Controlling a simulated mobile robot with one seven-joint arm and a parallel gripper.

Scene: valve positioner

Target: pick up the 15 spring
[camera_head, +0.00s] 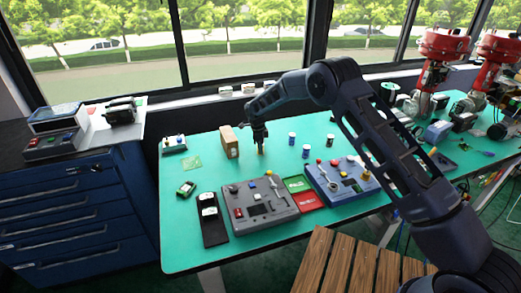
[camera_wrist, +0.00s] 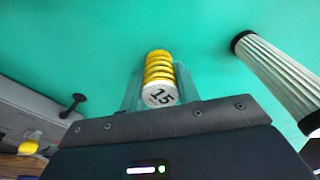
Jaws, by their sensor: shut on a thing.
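The 15 spring is a yellow coil with a white end cap marked "15". In the wrist view the spring (camera_wrist: 159,72) sits between the two fingers of my gripper (camera_wrist: 158,88), which is shut on it. In the head view my gripper (camera_head: 260,140) points down over the green table near its back edge, and the spring (camera_head: 260,150) shows as a small yellowish spot under it. Whether the spring touches the table or is lifted is hard to tell.
A white ribbed cylinder (camera_wrist: 278,75) lies right of the spring in the wrist view. In the head view a cardboard box (camera_head: 229,142) stands left of my gripper, and small blue-white cylinders (camera_head: 306,151) stand right. Grey (camera_head: 258,203) and blue (camera_head: 340,183) control units are in front.

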